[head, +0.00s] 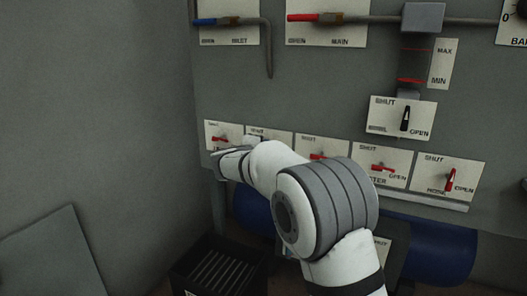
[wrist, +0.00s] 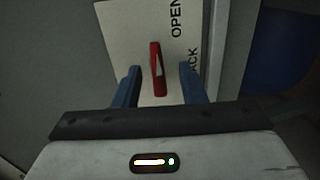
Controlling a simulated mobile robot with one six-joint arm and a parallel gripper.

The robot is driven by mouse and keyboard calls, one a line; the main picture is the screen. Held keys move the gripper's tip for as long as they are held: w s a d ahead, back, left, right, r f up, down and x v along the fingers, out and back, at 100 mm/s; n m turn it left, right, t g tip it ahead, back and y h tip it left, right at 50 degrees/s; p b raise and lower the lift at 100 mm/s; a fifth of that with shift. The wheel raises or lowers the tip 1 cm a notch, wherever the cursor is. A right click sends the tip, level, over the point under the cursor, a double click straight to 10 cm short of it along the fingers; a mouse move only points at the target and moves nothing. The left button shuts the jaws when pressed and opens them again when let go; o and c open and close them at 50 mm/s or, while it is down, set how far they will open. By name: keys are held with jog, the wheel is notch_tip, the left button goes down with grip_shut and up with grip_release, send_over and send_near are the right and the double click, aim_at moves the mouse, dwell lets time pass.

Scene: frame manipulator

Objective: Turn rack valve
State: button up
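In the wrist view, a red valve handle (wrist: 156,62) stands nearly upright in the picture on a cream plate (wrist: 120,30). The plate reads OPEN and, partly hidden, ACK. My gripper (wrist: 160,76) is open, with one blue finger on each side of the handle and a gap to both. I cannot tell how deep the fingers reach around it. In the head view, my gripper (head: 234,160) is at the lower left of the panel, just below the leftmost red handle (head: 220,139) in the row. My wrist hides part of that plate.
More valve plates run right along the grey panel (head: 340,95), including one with a red handle (head: 451,180). A black-handled valve (head: 405,118) and pipes with blue and red levers are above. A dark crate (head: 222,265) stands below. Blue cylinders (head: 440,250) lie beneath the panel.

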jog(key=p+v, duration=0.2)
jog(key=v, duration=0.5)
jog(key=shift+s+a, duration=0.15)
jog(key=shift+s, duration=0.2)
jog(key=shift+r, duration=0.15)
jog(key=s+d+r+m+g+p, duration=0.4)
jog(key=s+d+r+p, duration=0.35)
jog(key=d+p, duration=0.3)
jog(key=s+d+r+m+g+p, duration=0.35)
jog(key=s+d+r+p, duration=0.45)
jog(key=d, duration=0.4)
jog(key=s+d+r+m+g+y+p, duration=0.1)
jog(key=s+r+p, duration=0.4)
jog(key=s+p, duration=0.5)
jog(key=s+d+r+m+g+y+p, duration=0.2)
jog(key=s+r+m+g+y+p, duration=0.1)
jog(key=s+p, duration=0.7)
notch_tip(320, 180, up, 2)
jog(key=shift+s+m+g+y, duration=0.35)
jog(key=shift+s+m+y, duration=0.35)
jog(key=shift+s+m, duration=0.5)
